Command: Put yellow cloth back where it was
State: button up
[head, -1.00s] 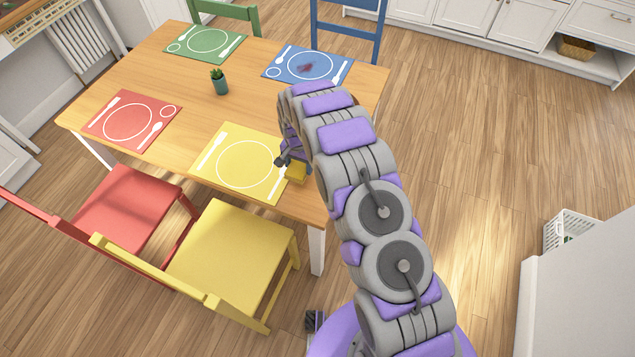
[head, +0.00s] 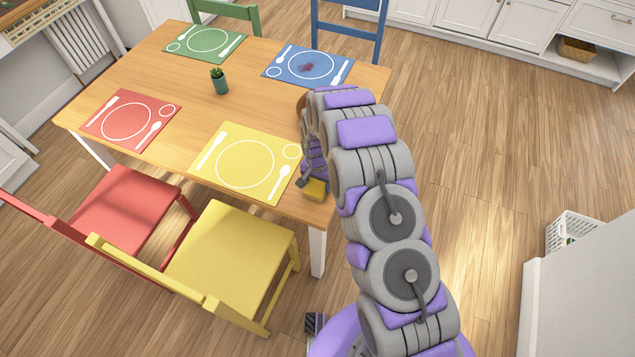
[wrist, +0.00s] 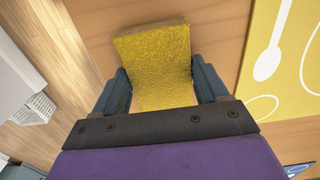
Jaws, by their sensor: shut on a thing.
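The yellow cloth (wrist: 155,62), a small rough-textured block, sits between the two fingers of my gripper (wrist: 162,84) in the wrist view. The fingers are shut on it from both sides. In the head view the cloth (head: 316,189) shows at the lower end of my arm, near the table's front right corner and just right of the yellow placemat (head: 240,170). My gripper (head: 308,183) is mostly hidden behind my arm there. I cannot tell whether the cloth touches the wood.
The wooden table (head: 165,75) also bears red (head: 108,121), green (head: 205,34) and blue (head: 285,58) placemats and a small potted plant (head: 218,84). The blue mat has a dark red stain (head: 307,68). A yellow chair (head: 228,245) stands at the front. Floor right of the table is open.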

jog(key=shift+a, duration=0.2)
jog(key=o, duration=1.1)
jog(key=shift+d, duration=0.25)
